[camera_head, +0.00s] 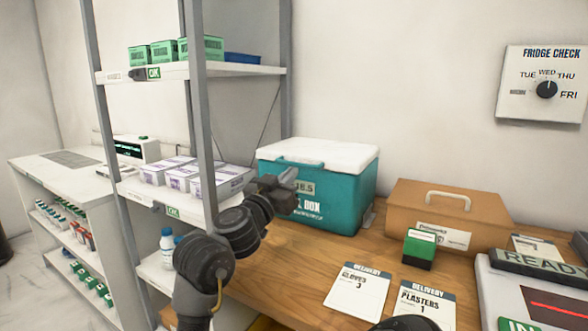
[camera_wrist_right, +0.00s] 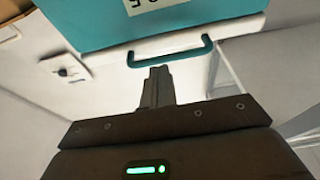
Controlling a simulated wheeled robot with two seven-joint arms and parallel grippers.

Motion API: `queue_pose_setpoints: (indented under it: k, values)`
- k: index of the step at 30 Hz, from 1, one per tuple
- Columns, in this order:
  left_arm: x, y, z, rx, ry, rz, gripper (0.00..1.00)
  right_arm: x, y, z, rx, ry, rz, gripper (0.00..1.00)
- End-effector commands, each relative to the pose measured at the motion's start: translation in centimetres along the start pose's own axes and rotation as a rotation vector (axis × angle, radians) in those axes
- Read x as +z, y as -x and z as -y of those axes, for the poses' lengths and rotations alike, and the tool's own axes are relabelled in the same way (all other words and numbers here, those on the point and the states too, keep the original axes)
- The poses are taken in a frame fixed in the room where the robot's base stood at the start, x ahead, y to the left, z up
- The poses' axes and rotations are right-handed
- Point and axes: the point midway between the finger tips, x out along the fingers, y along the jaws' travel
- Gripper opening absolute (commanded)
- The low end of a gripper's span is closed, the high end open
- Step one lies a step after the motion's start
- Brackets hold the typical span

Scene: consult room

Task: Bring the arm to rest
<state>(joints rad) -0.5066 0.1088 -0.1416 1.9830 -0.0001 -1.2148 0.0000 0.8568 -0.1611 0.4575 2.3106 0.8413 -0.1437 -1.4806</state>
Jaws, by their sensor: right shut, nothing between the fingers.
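My right arm reaches up from the lower middle of the head view. Its gripper (camera_head: 288,180) is in front of the left part of the teal cool box (camera_head: 345,190) with the white lid. In the right wrist view the two fingers (camera_wrist_right: 160,72) are together with nothing between them. The teal handle (camera_wrist_right: 172,62) of the box shows just beyond the fingertips there; I cannot tell whether they touch. The gripper hides part of the box's front label. My left gripper is not in view.
A shelf rack (camera_head: 205,120) with white and green cartons stands close left of my right arm. A brown case (camera_head: 450,205), a small green box (camera_head: 420,249) and two delivery cards (camera_head: 357,288) are on the wooden counter (camera_head: 290,275). A fridge-check dial (camera_head: 546,89) hangs on the wall.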

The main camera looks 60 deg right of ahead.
Motion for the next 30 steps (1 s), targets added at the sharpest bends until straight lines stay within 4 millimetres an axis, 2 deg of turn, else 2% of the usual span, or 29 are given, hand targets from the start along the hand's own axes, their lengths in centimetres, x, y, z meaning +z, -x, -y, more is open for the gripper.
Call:
queue_pose_setpoints:
  k: [3,10,25,28,30]
  values:
    - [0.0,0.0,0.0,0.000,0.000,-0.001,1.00,-0.3,2.1,0.0,-0.004,-0.003,-0.005,0.00]
    - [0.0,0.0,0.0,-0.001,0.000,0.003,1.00,-0.7,4.4,-0.1,-0.002,-0.003,-0.014,0.00]
    - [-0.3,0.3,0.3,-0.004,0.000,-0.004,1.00,-1.1,4.5,-0.1,0.000,-0.005,-0.017,0.00]
    - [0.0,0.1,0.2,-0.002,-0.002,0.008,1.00,-2.7,4.1,-0.1,0.000,-0.006,-0.018,0.00]
    - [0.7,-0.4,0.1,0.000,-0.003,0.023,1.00,-4.7,3.5,-0.1,0.000,-0.006,-0.018,0.00]
